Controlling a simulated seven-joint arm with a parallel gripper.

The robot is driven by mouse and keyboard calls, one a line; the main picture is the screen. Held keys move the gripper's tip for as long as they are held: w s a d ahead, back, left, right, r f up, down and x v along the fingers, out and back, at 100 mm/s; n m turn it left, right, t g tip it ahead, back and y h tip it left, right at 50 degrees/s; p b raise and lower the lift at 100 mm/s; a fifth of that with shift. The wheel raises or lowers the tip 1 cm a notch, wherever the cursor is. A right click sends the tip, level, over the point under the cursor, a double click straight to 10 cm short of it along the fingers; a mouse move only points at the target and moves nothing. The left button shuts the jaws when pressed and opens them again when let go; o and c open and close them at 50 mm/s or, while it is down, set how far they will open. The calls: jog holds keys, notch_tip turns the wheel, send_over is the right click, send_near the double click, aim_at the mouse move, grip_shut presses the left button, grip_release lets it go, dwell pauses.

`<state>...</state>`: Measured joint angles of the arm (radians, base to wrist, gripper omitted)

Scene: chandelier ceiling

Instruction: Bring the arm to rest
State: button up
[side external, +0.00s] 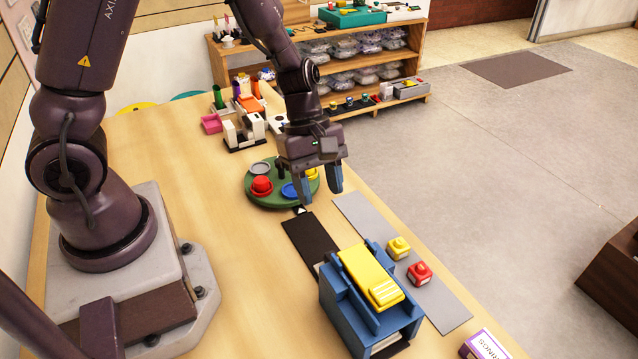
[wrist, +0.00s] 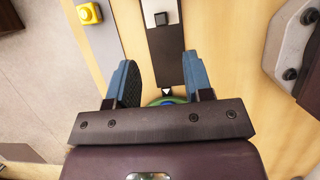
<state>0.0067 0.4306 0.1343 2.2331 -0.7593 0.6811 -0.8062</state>
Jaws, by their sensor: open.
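My gripper (side external: 320,194) is open and empty. It hangs fingers down above the table, at the near right edge of a round green base (side external: 262,202) in the side view. In the wrist view its two blue fingers (wrist: 158,62) stand apart over a dark strip (wrist: 168,65) with nothing between them. The green base carries a red piece (side external: 262,185), a blue disc (side external: 290,190), a grey disc and a yellow piece; my gripper partly hides it.
A blue stand (side external: 345,312) with a yellow top (side external: 370,275) is at the front. A yellow block (side external: 398,248) and a red block (side external: 419,273) sit on a grey strip (side external: 365,220). White and coloured items (side external: 245,128) stand behind. The table's left middle is clear.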

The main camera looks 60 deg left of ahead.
notch_tip(320, 180, up, 5)
jog(key=shift+f, duration=0.1)
dwell(0.4)
grip_shut()
dwell(1.4)
